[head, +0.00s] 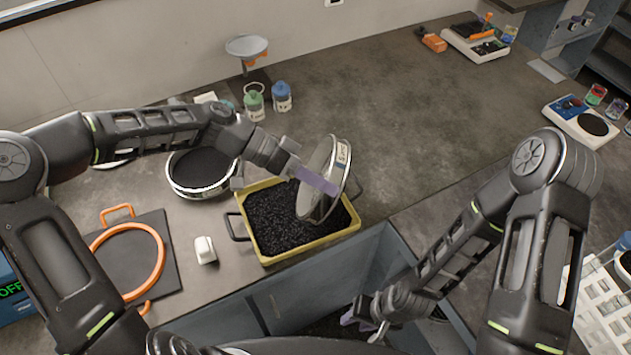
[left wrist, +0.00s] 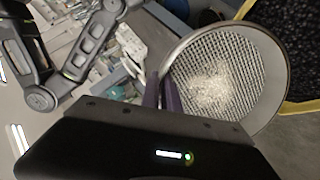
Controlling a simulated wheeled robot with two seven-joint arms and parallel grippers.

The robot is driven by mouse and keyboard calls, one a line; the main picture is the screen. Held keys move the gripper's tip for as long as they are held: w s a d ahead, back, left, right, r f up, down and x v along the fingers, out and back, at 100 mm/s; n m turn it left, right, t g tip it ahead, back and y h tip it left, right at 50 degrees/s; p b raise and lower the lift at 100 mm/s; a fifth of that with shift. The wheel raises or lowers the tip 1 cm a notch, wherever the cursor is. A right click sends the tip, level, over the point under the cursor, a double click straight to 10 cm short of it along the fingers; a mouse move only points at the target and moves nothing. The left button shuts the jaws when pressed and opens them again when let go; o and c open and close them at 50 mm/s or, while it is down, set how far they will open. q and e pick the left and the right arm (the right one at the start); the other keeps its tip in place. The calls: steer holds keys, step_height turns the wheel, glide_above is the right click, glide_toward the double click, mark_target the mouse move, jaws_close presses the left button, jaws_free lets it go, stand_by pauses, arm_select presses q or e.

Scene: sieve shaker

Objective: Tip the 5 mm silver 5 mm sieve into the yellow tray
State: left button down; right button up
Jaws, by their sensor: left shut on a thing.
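The silver 5 mm sieve (head: 323,178) is held on edge, steeply tilted, over the yellow tray (head: 268,257). My left gripper (head: 316,180) is shut on its rim. In the left wrist view the sieve (left wrist: 245,75) shows its mesh, with a pale patch in the middle; I see no dark grains on it. The yellow tray holds a wide layer of black granules, and a corner of it shows in the left wrist view (left wrist: 292,106). My right gripper (head: 362,318) is low at the front, away from the tray; its jaws are too small and partly hidden to read.
Another round sieve (head: 200,190) with black material stands left of the tray. An orange ring (head: 125,262) lies on a dark mat, beside a small white object (head: 205,250). Two bottles (head: 268,99) stand behind the tray. The counter at the back middle is clear.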

arm_select(q)
steer(key=d+y, duration=0.1)
steer(key=d+f+y, duration=0.1)
steer(key=d+y, duration=0.1)
steer(key=d+f+y+b, duration=0.1)
steer(key=d, duration=0.1)
steer(key=shift+f+y, duration=0.15)
steer(key=shift+y, duration=0.15)
steer(key=shift+s, duration=0.1)
steer(key=d+f+y, duration=0.1)
steer(key=f+y, duration=0.1)
steer(key=d+f+y+b, duration=0.1)
steer(key=d+f+y, duration=0.1)
steer(key=shift+d+f+n+y, duration=0.1)
steer(key=shift+d+n+y, duration=0.1)
steer(key=shift+n+y, duration=0.1)
stand_by(0.3)
